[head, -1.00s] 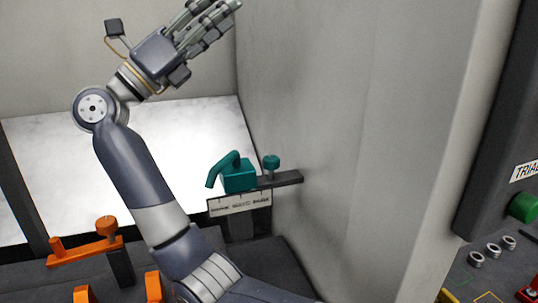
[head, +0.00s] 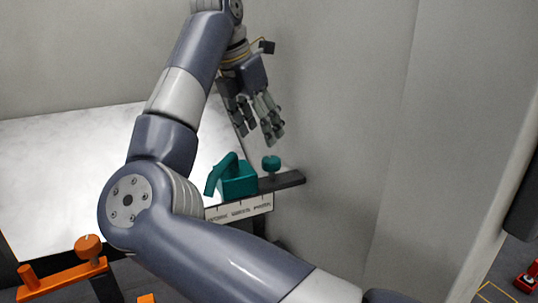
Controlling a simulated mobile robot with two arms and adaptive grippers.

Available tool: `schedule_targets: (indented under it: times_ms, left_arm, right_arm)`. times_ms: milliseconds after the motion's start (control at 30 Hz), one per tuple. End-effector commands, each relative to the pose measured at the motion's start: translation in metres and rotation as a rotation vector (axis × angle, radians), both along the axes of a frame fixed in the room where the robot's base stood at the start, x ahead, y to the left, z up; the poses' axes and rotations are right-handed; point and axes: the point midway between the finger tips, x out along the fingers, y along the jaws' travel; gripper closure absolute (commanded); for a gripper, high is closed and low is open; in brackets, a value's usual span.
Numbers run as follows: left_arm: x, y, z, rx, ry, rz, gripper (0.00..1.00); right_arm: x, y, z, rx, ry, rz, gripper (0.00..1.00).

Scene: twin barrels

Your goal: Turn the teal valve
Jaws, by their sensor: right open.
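The teal valve sits at the centre on a dark bar: a teal block with a bent spout or handle (head: 237,181) and a small round teal knob (head: 271,164) on its right. My right gripper (head: 259,136) points down, open and empty. In the picture it is just above the teal block and knob, apart from both; how far off in depth I cannot tell. My right forearm passes in front of the lower left of the bar. My left gripper is out of view.
A white panel (head: 60,160) lies behind the valve, with a grey wall (head: 340,110) close on its right. An orange fitting with a knob (head: 89,249) is at the lower left. A labelled strip (head: 240,208) is under the teal block. A red item (head: 527,280) is at the lower right.

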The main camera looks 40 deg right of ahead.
Motion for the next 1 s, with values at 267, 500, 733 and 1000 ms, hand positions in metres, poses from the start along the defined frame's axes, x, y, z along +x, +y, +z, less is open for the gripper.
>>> schedule_targets:
  times_ms: [267, 500, 733, 1000]
  left_arm:
    - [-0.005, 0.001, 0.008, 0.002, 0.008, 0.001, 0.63]
    - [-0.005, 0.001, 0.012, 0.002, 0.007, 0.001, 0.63]
    - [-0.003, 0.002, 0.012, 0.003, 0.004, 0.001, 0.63]
    - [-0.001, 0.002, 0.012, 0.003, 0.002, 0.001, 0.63]
  right_arm:
    - [0.001, -0.021, -0.050, 0.000, 0.006, -0.002, 0.44]
    - [0.002, -0.031, -0.074, -0.003, 0.003, -0.001, 0.44]
    - [0.002, -0.033, -0.079, -0.003, 0.003, -0.001, 0.44]
    - [0.002, -0.033, -0.079, -0.004, 0.002, -0.001, 0.78]
